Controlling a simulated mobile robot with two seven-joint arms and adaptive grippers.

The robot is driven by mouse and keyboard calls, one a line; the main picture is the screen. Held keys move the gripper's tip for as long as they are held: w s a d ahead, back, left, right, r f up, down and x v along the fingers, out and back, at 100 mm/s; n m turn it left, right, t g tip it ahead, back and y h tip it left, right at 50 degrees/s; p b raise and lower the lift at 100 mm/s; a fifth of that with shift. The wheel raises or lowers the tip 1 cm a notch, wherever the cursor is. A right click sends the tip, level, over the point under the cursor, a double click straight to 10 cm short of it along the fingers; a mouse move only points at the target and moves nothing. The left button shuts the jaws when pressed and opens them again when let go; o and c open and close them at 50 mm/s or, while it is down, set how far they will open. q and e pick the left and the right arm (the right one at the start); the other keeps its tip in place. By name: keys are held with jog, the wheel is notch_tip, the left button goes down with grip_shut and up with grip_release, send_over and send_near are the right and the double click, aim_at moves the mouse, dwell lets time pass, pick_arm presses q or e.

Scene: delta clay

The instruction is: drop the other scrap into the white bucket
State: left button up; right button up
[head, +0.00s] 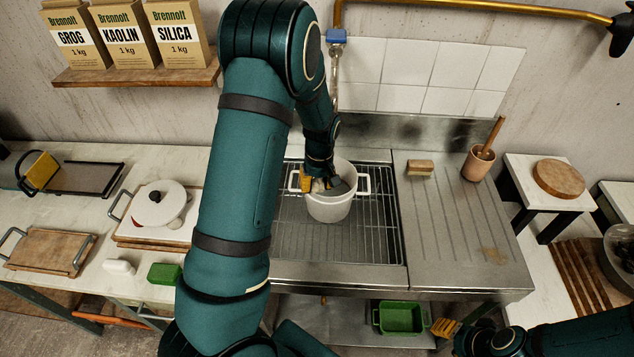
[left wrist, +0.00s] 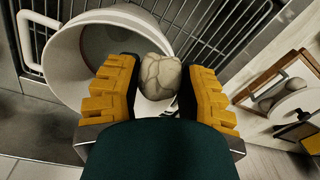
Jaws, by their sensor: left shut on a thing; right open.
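The white bucket (head: 329,209) stands on the wire rack of the sink, a handle on each side. My left gripper (head: 322,185) is at the bucket's mouth, fingers pointing down. It is shut on a pale, cracked, rounded scrap (left wrist: 160,77), which shows between the yellow fingers in the left wrist view. There the bucket's rim (left wrist: 62,38) lies beside and behind the scrap, with a greyish interior; I cannot tell how deep the scrap is. My right gripper (head: 447,327) is open and low at the front right, far from the bucket. No second loose scrap is clear to me.
A wooden block (head: 420,167) and a clay cup with a wooden tool (head: 478,163) stand on the drainboard (head: 440,225), mostly clear. A green tray (head: 402,318) sits below.

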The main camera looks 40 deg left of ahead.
aim_at(319, 182)
pick_arm(q)
jog(key=shift+f, duration=0.2)
jog(key=o, duration=1.1)
jog(key=shift+o, duration=0.2)
jog(key=shift+r, duration=0.1)
jog(key=shift+r, duration=0.15)
notch_tip(319, 182, up, 13)
jog(key=p, duration=0.1)
jog(key=shift+w+d, duration=0.15)
jog(key=shift+d, duration=0.1)
